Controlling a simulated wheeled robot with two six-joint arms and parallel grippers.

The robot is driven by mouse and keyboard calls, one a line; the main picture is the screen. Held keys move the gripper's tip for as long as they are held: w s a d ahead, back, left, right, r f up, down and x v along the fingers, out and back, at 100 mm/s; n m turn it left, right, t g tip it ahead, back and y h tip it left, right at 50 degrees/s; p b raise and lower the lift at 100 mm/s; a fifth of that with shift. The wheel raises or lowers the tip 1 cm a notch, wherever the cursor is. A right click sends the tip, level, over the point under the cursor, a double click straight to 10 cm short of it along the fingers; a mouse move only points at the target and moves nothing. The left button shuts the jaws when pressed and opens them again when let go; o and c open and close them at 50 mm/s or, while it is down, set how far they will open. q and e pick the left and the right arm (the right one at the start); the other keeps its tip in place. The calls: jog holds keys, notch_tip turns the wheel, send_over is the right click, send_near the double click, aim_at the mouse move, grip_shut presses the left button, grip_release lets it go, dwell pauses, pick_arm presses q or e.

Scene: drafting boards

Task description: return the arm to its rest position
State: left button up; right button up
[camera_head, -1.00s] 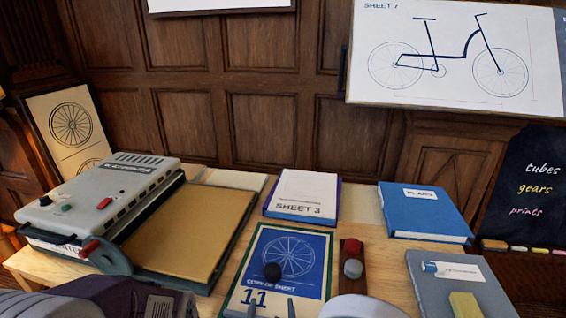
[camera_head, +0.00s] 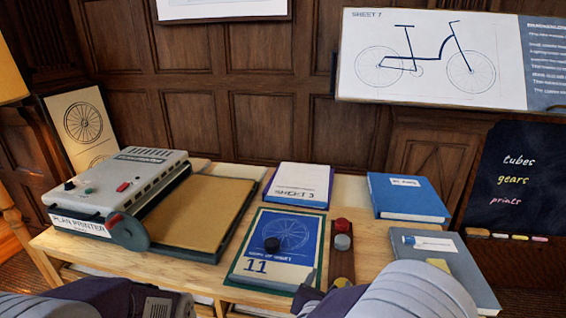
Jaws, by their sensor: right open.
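My right arm (camera_head: 415,292) comes in from the lower right. Its gripper (camera_head: 309,283) is open and low in the picture, over the lower right corner of the blue print marked 11 (camera_head: 262,244). Nothing shows between its fingers, which are small and partly hidden, so contact with the print cannot be told. My left arm (camera_head: 105,298) lies along the bottom left edge in front of the table, and its fingers are not seen.
The plan printer (camera_head: 110,190) and a tan board (camera_head: 190,215) fill the table's left. Sheet 3 (camera_head: 298,183), a stand with red and grey knobs (camera_head: 343,262), a blue book (camera_head: 407,196) and a grey folder (camera_head: 465,275) lie right.

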jog(key=d+m+g+h, duration=0.1)
jog(key=d, duration=0.2)
jog(key=s+d+m+g+h, duration=0.1)
jog(key=d+m, duration=0.1)
jog(key=d, duration=0.1)
jog(key=d+m+g+h, duration=0.1)
jog(key=d, duration=0.2)
jog(key=shift+s+d+f+m, duration=0.3)
jog(key=shift+s+d+m, duration=0.05)
jog(key=shift+m, duration=0.05)
jog(key=s+d+f+m+g+h, duration=0.1)
jog(key=s+d+f+m+g, duration=0.3)
jog(key=s+d+m+g, duration=0.45)
jog(key=s+a+f+m+g+y, duration=0.2)
jog(key=s+f+m+y, duration=0.2)
jog(key=s+m, duration=0.45)
jog(key=w+a+f+m+t+y, duration=0.1)
jog(key=w+a+m+y, duration=0.15)
jog(key=a+m, duration=0.25)
jog(key=w+a+m+t+y, duration=0.1)
jog(key=w+a+m+y, duration=0.15)
jog(key=a+m, duration=0.2)
notch_tip(320, 180, up, 16)
jog(key=p, duration=1.6)
jog(key=shift+s+n, duration=0.25)
jog(key=shift+n, duration=0.1)
